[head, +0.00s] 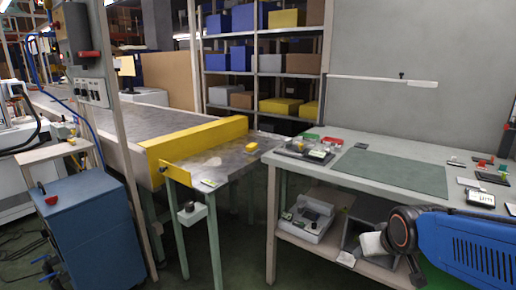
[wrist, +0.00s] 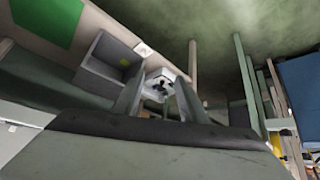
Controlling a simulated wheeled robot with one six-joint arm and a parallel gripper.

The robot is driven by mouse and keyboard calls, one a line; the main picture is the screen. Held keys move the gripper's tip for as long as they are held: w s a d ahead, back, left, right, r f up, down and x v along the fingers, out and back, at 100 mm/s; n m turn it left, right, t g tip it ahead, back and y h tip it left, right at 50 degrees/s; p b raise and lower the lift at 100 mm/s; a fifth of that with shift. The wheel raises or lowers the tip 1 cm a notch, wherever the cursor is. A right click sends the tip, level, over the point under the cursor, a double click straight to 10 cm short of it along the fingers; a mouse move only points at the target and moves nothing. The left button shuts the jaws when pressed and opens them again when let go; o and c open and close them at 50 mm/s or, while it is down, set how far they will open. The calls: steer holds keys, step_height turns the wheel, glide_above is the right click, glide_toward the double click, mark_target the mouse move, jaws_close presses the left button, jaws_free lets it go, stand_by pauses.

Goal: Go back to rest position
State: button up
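My blue arm (head: 465,240) shows at the lower right of the head view, in front of the workbench (head: 345,137). My gripper is not clearly visible there. In the wrist view my gripper (wrist: 160,100) has its two grey fingers apart, with nothing seen held between them. A white device (wrist: 160,76) shows beyond the gap between the fingers, apart from them. The device also shows on the workbench's lower shelf in the head view (head: 303,222).
A grey open box (wrist: 108,66) lies beyond the left finger. The conveyor (head: 125,118) ends at a yellow guard (head: 205,136) beside a small metal table (head: 228,163). A blue cabinet (head: 95,225) stands at the left. A green mat (head: 390,170) covers part of the workbench.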

steer(key=s+a+r+g, duration=0.1)
steer(key=s+r+g, duration=0.1)
steer(key=s, duration=1.4)
steer(key=shift+a, duration=0.15)
steer(key=shift+w+r, duration=0.1)
